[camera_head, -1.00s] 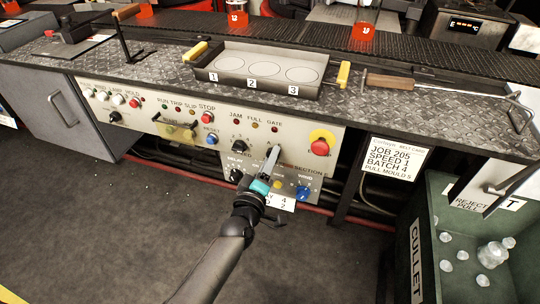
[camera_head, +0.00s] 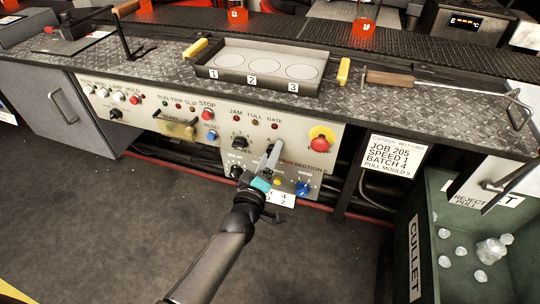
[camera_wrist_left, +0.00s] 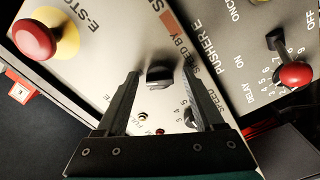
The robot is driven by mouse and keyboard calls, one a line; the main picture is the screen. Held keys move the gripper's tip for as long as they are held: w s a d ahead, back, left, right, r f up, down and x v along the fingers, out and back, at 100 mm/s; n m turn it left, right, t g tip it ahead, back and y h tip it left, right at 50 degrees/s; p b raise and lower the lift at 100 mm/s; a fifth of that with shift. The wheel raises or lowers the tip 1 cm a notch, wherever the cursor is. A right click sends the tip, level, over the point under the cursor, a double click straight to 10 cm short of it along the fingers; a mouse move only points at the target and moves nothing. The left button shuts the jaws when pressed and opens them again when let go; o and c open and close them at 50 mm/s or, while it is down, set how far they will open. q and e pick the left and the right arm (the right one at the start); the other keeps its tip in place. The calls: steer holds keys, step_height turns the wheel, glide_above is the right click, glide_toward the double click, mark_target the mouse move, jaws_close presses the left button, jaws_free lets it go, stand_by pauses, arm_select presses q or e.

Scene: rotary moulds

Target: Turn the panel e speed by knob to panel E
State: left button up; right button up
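The speed by knob (camera_wrist_left: 160,75) is a small black knob on the pale control panel (camera_head: 222,127), beside the lettering "SPEED BY" in the left wrist view. My left gripper (camera_wrist_left: 163,82) has its two black fingers apart, one on each side of this knob, with gaps showing. Contact or depth cannot be told. In the head view my left gripper (camera_head: 273,152) reaches the panel's lower middle and hides the knob. Its pointer direction is unclear. A second black knob with a number scale (camera_wrist_left: 190,117) sits close to the right finger. My right gripper is not in view.
A red emergency stop button (camera_head: 321,139) on a yellow base is right of the gripper; a blue knob (camera_head: 302,188) is below it. A red-tipped lever (camera_wrist_left: 295,74) stands out at the wrist view's right. A job card (camera_head: 391,156) and green cullet bin (camera_head: 425,205) are further right.

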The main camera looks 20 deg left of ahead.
arm_select(q)
steer(key=s+p, duration=0.3)
steer(key=s, duration=1.2)
steer(key=shift+s+a+p, duration=0.15)
steer(key=shift+a+p, duration=0.1)
steer(key=shift+p, duration=0.15)
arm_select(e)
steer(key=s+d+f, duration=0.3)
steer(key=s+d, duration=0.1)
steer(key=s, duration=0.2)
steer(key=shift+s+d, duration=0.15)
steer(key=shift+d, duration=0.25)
